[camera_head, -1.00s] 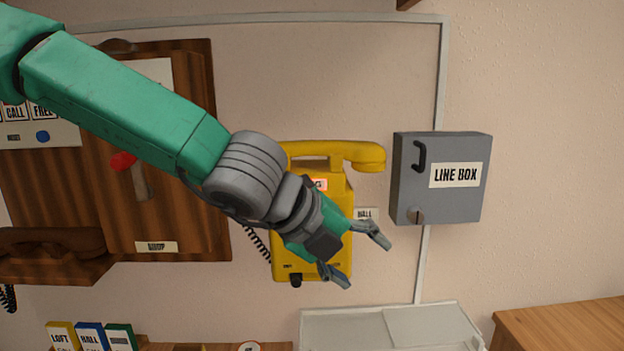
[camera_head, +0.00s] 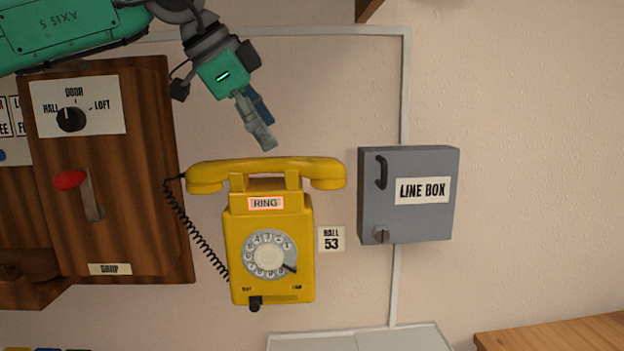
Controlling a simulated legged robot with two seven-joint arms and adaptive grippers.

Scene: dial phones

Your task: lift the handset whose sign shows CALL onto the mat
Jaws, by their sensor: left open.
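A yellow wall phone (camera_head: 270,230) with a round dial hangs in the middle of the head view. Its lit sign (camera_head: 266,203) shows RING. Its yellow handset (camera_head: 265,171) lies level across the cradle, with a black coiled cord (camera_head: 197,238) at its left end. My left gripper (camera_head: 262,140) is open and empty, pointing down just above the middle of the handset, apparently apart from it. My right gripper is out of view. A pale grey surface (camera_head: 360,340) is cut off at the bottom edge; I cannot tell whether it is the mat. No sign reading CALL shows.
A grey LINE BOX (camera_head: 408,220) juts from the wall at right. A HALL 53 label (camera_head: 331,239) is beside the phone. A wooden panel (camera_head: 130,215) with a HALL/DOOR/LOFT knob (camera_head: 71,119) and red lever (camera_head: 72,180) is at left. A wooden top (camera_head: 560,335) is lower right.

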